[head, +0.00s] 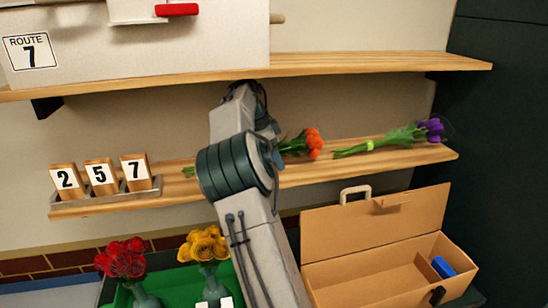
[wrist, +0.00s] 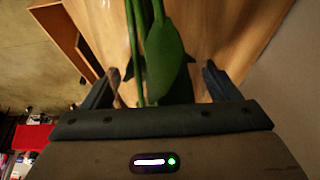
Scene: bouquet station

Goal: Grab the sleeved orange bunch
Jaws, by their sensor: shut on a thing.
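The orange bunch (head: 308,143) lies on the lower wooden shelf, its orange blooms showing just right of my arm in the head view. My arm hides the middle of its stems, and I cannot make out a sleeve. In the wrist view its green stems and a broad leaf (wrist: 167,50) run between the two fingers of my gripper (wrist: 162,78). My gripper is shut on the bunch, low over the shelf. In the head view my arm hides the gripper itself.
A purple bunch (head: 400,137) lies farther right on the lower shelf (head: 240,188). Number blocks (head: 101,175) stand at its left end. An upper shelf (head: 370,63) runs above. Below are red flowers (head: 122,258), yellow flowers (head: 203,246) and an open cardboard box (head: 340,235).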

